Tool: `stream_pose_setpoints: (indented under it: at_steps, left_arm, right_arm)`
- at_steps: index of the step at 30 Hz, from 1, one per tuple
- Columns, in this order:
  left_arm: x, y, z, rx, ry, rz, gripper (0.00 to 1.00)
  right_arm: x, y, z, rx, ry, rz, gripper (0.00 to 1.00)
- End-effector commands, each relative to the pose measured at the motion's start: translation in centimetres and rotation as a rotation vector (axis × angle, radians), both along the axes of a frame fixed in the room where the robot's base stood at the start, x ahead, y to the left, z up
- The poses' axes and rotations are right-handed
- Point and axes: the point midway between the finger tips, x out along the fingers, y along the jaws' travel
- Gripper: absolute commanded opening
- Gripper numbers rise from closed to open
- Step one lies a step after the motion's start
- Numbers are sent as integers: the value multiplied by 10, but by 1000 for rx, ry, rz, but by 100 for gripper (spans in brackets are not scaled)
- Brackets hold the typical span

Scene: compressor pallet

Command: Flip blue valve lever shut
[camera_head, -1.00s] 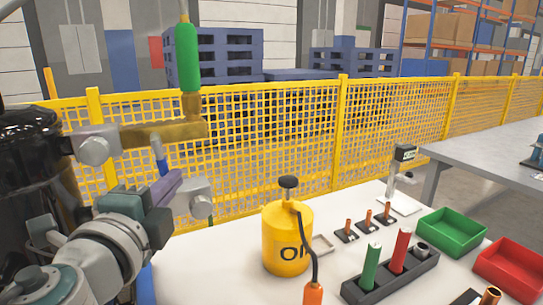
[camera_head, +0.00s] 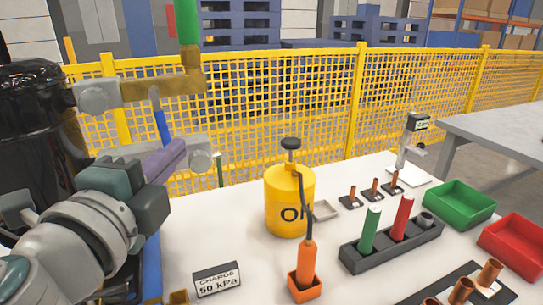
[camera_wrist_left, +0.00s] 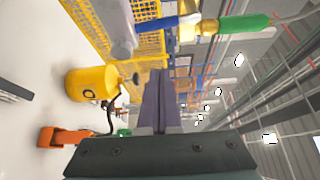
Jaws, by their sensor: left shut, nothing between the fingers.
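The blue valve lever (camera_head: 161,122) hangs downward, slightly tilted, below a brass valve body (camera_head: 160,88) in the head view. A green handle (camera_head: 187,20) rises from the brass fitting. My left gripper (camera_head: 170,156) has its purple-grey fingers shut and empty, just below the lever's lower end. In the left wrist view, the closed fingers (camera_wrist_left: 157,98) point up the picture, with the blue lever (camera_wrist_left: 157,25) and green handle (camera_wrist_left: 243,23) beyond their tips. A gap shows between fingers and lever there. My right gripper is not in view.
A black compressor tank (camera_head: 38,130) stands at the left, close to my arm. A yellow oil can (camera_head: 289,205), an orange-handled tool (camera_head: 307,262), a dark holder (camera_head: 392,247) and green (camera_head: 455,205) and red (camera_head: 515,245) bins occupy the white table. A yellow fence (camera_head: 280,115) stands behind.

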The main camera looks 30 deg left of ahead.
Motion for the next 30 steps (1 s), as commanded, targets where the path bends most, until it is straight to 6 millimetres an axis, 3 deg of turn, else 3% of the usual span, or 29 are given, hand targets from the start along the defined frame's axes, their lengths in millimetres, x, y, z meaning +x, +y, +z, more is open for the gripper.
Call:
stream_pose_setpoints:
  at_steps: [6, 17, 23, 30]
  left_arm:
    - [-23, -8, -3, 0, 0, 1, 0]
    - [-20, -13, 2, -70, -88, -1, 0]
    - [5, -4, 6, -72, -90, 1, 0]
    - [51, 12, 7, -73, -90, 2, 0]
  right_arm:
    - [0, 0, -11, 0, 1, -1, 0]
    - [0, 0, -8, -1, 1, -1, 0]
    - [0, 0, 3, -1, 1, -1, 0]
    - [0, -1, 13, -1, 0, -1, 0]
